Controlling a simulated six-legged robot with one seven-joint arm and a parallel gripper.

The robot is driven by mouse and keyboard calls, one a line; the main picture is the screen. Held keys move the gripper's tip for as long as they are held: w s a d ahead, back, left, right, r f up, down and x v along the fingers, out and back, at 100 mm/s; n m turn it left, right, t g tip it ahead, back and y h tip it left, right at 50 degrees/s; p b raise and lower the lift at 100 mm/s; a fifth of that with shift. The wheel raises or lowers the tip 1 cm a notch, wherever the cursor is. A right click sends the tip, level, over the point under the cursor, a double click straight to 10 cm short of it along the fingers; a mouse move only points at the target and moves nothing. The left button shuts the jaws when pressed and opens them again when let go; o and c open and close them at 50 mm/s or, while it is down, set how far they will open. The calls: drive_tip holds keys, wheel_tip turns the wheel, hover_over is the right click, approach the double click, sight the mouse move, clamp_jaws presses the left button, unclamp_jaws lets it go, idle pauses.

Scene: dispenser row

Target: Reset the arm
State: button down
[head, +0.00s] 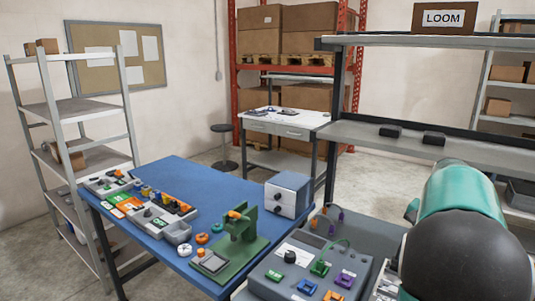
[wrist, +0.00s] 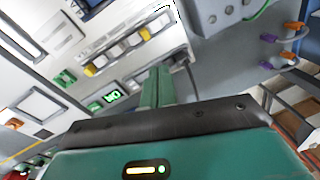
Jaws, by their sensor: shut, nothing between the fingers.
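My arm, teal with a black rounded joint, fills the lower right of the head view (head: 462,215). Its end is hidden from the head view. In the wrist view my gripper (wrist: 156,78) shows as green fingers pressed together beyond a dark bracket. The fingers are shut with nothing between them. A pale panel (wrist: 125,62) with yellow and green parts lies beyond the fingertips. I cannot tell how far off it is or whether the fingers touch it.
A blue table (head: 160,178) holds small devices, a green press (head: 238,240) and a grey-blue box (head: 288,194). A grey console (head: 315,268) with colored connectors stands just left of my arm. A rack (head: 430,42) labelled LOOM rises behind the arm. Shelves (head: 80,110) stand at left.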

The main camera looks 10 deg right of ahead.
drive_tip(key=s+a+r+n+t, duration=0.1)
drive_tip(key=a+r+n, duration=0.2)
drive_tip(key=a, duration=1)
drive_tip(key=s+a+f+n+t, duration=0.1)
drive_tip(key=s+a+n, duration=0.4)
drive_tip(key=a, duration=0.6)
drive_tip(key=s+a+f+n+t, duration=0.1)
drive_tip(key=s+a+n, duration=0.3)
drive_tip(key=s+a, duration=0.5)
drive_tip(key=a+t, duration=0.1)
drive_tip(key=a, duration=0.2)
drive_tip(key=shift+s+a+f+n, duration=0.15)
drive_tip(key=shift+s+n, duration=0.15)
drive_tip(key=shift+n, duration=0.1)
